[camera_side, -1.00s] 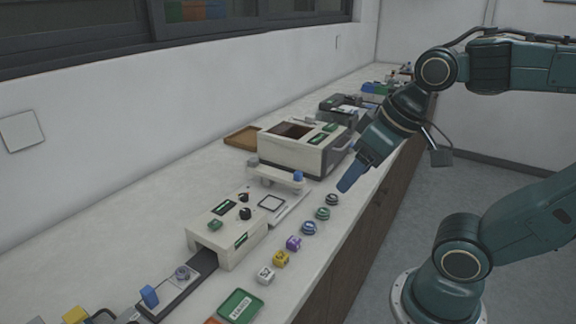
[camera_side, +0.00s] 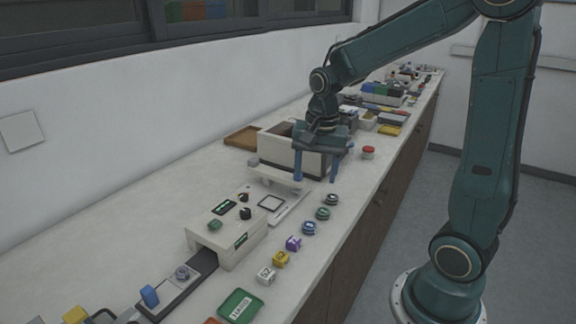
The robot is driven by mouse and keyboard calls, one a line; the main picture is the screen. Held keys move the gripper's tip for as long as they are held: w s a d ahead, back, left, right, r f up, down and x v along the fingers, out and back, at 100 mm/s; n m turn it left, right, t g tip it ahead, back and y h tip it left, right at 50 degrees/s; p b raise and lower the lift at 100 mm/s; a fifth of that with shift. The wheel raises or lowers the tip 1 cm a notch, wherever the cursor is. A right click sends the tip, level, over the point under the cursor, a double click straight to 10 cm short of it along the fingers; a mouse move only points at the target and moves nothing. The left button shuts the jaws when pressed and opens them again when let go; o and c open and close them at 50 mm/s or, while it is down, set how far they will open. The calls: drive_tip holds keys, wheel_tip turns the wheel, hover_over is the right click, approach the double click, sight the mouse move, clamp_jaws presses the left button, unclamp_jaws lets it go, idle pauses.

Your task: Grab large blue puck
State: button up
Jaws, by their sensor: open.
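The left finger overlaps the machine's front arm, where a blue part showed earlier.
A red button (camera_side: 368,152) is right of the gripper. The counter's front edge runs close beside the row.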

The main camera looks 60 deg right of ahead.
drive_tip(key=d+f+m, duration=0.1)
drive_tip(key=w+d+f+m, duration=0.1)
drive_tip(key=d+f+m+g, duration=0.1)
drive_tip(key=f, duration=0.1)
drive_tip(key=shift+w, duration=0.4)
drive_tip(key=shift+f, duration=0.2)
hover_over(309, 225)
drive_tip(key=f, duration=0.7)
drive_tip(key=shift+s+d+f, duration=0.15)
drive_tip(key=shift+s+f, duration=0.05)
drive_tip(key=shift+f, duration=0.45)
drive_tip(key=shift+w+f, duration=0.15)
drive_tip(key=shift+f, duration=2.45)
drive_tip(key=shift+c, duration=0.4)
drive_tip(key=c, duration=1)
